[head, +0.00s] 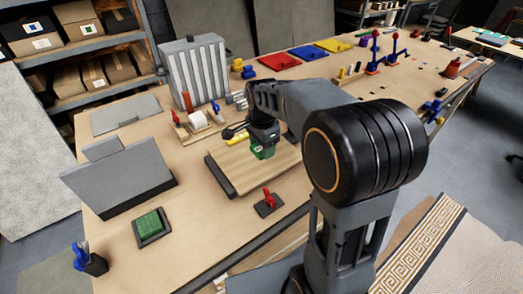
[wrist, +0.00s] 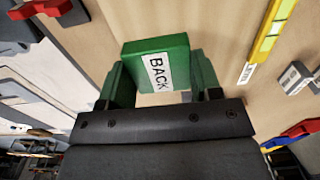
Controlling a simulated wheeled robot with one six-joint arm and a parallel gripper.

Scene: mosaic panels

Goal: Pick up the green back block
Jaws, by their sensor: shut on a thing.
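The green back block (wrist: 180,47) has a white label reading BACK on its face. My gripper (wrist: 160,80) is shut on it, with one finger on each side in the wrist view. In the head view, the green block (head: 263,153) shows under my gripper (head: 263,143), over the wooden board (head: 232,183). I cannot tell whether the block touches the board or hangs just above it. Part of the block is hidden by my gripper.
A yellow level-like bar (wrist: 267,38) lies beside the block. Red (head: 276,62) and blue (head: 308,53) trays stand behind.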

